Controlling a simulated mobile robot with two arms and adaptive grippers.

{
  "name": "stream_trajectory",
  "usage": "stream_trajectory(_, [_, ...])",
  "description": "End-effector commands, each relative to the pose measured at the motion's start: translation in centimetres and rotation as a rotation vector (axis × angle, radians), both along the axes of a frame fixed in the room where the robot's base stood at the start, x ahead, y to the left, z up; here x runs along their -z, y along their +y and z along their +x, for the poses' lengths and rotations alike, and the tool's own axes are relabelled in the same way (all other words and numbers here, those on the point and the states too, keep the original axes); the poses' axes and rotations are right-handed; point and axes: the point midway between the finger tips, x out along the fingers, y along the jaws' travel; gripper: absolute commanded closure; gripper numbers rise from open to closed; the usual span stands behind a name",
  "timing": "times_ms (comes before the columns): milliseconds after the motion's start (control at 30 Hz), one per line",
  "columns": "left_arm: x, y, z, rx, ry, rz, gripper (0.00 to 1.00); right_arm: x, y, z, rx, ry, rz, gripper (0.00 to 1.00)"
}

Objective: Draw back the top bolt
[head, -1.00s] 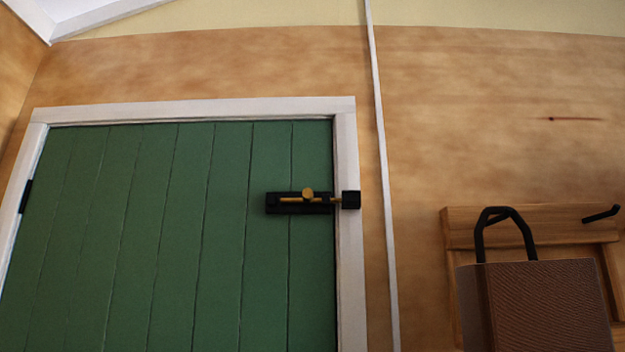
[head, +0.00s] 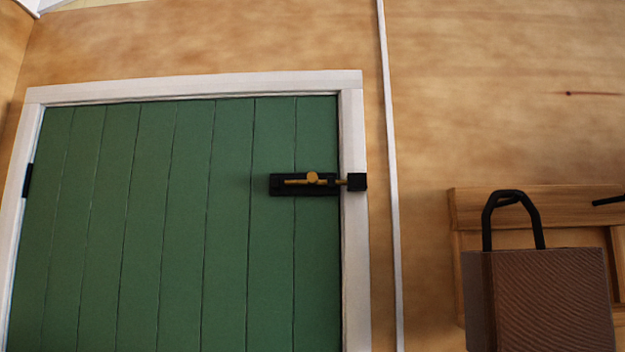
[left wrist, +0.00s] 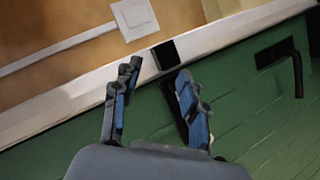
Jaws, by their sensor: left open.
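The top bolt (head: 305,184) sits on the green door (head: 180,220) near its upper right edge. It has a black plate, a brass rod and a round brass knob (head: 313,178). The rod reaches right into the black keeper (head: 357,182) on the white frame. No gripper shows in the head view. In the left wrist view my left gripper (left wrist: 156,79) is open and empty. A black block (left wrist: 166,55) on the white frame shows beyond and between its fingertips. A dark plate on the door is partly hidden behind the right finger; which bolt this is I cannot tell.
A black lever handle (left wrist: 290,65) is on the door at right in the left wrist view. A white switch plate (left wrist: 135,17) is on the wall. A brown bag (head: 540,300) hangs before a wooden rack (head: 470,205) right of the door.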

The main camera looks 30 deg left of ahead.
Motion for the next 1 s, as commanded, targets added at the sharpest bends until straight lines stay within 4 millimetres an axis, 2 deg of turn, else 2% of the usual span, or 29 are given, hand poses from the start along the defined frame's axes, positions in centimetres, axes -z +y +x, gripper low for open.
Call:
stream_trajectory(33, [-4.0,0.5,0.4,-0.032,-0.07,-0.061,0.57,0.0,0.0,0.0,0.0,0.0,0.0,0.2])
stream_trajectory(133, [-10.6,1.4,0.5,-0.086,-0.187,-0.195,0.57,0.0,0.0,0.0,0.0,-0.001,0.0,0.2])
stream_trajectory(267, [-19.2,2.6,-0.7,-0.136,-0.34,-0.379,0.57,0.0,0.0,0.1,0.0,-0.001,0.0,0.2])
stream_trajectory(400, [-28.3,3.8,-3.6,-0.16,-0.5,-0.587,0.57,0.0,0.0,0.1,0.0,-0.001,0.0,0.2])
stream_trajectory(533, [-35.3,4.7,-7.2,-0.16,-0.624,-0.77,0.57,0.0,-0.1,0.1,-0.001,-0.001,-0.001,0.2])
stream_trajectory(600, [-38.2,5.1,-9.0,-0.152,-0.676,-0.85,0.57,0.0,-0.1,0.1,-0.001,-0.001,-0.001,0.2])
stream_trajectory(700, [-41.0,5.5,-11.1,-0.142,-0.726,-0.934,0.57,0.0,-0.2,0.1,-0.002,-0.001,-0.002,0.2])
stream_trajectory(867, [-42.8,5.8,-12.3,-0.134,-0.756,-0.993,0.57,-0.2,-0.3,0.1,-0.002,-0.001,-0.004,0.2])
stream_trajectory(1000, [-43.4,6.1,-11.1,-0.136,-0.756,-0.996,0.57,-1.1,-0.3,0.1,-0.002,-0.001,-0.004,0.2])
